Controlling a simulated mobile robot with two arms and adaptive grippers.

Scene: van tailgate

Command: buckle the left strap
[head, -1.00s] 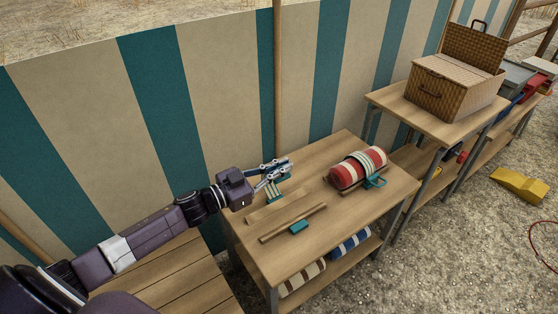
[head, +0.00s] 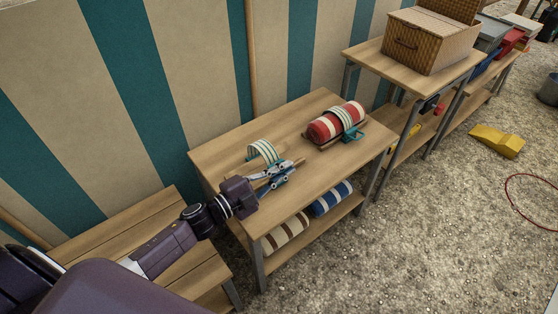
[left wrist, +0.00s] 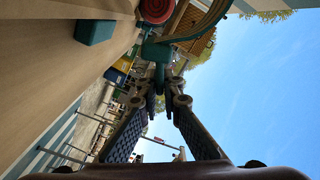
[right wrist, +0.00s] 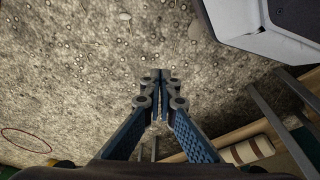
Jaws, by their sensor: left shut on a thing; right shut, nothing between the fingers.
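The left strap (head: 262,150), teal and white, arches over the wooden rails on the left of the table. My left gripper (head: 285,172) is shut on its teal end piece, above the front rail. The left wrist view shows this strap end (left wrist: 156,50) between my fingertips (left wrist: 160,82). A teal buckle block (left wrist: 96,32) sits apart from it in that view; in the head view my gripper hides it. My right gripper (right wrist: 155,78) is shut and empty, shown only in its wrist view, over gravel.
A red and white roll (head: 335,122) with a strap around it and a teal buckle (head: 352,137) lies to the right on the same table (head: 312,178). More rolls (head: 330,198) lie on the shelf below. A wicker basket (head: 425,45) stands on the neighbouring table.

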